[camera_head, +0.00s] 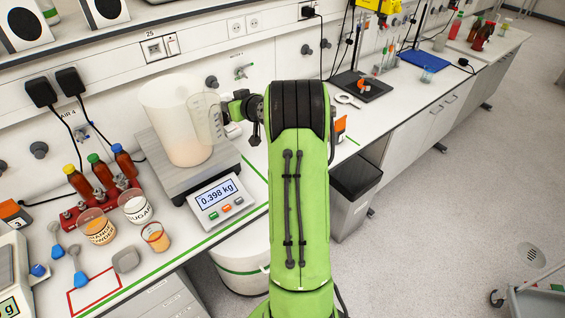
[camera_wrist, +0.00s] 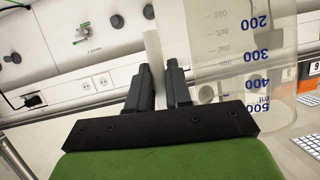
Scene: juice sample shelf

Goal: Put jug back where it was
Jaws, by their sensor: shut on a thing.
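A large translucent measuring jug (camera_head: 172,118) stands upright over the grey plate of a weighing scale (camera_head: 217,162) and appears to rest on it. The jug holds a little pale orange content at its bottom. The scale display (camera_head: 216,193) reads 0.398 kg. My gripper (camera_head: 238,110) is at the right side of the jug, partly hidden by my arm. In the wrist view my gripper (camera_wrist: 160,78) is shut on the jug's pale handle (camera_wrist: 154,55). The jug wall (camera_wrist: 242,60) with blue volume marks shows right of the fingers.
Left of the scale stand a red rack (camera_head: 105,197) with bottles, a mango powder cup (camera_head: 96,232), a sugar cup (camera_head: 135,208) and a small orange cup (camera_head: 155,237). A red outline (camera_head: 93,293) marks bare bench.

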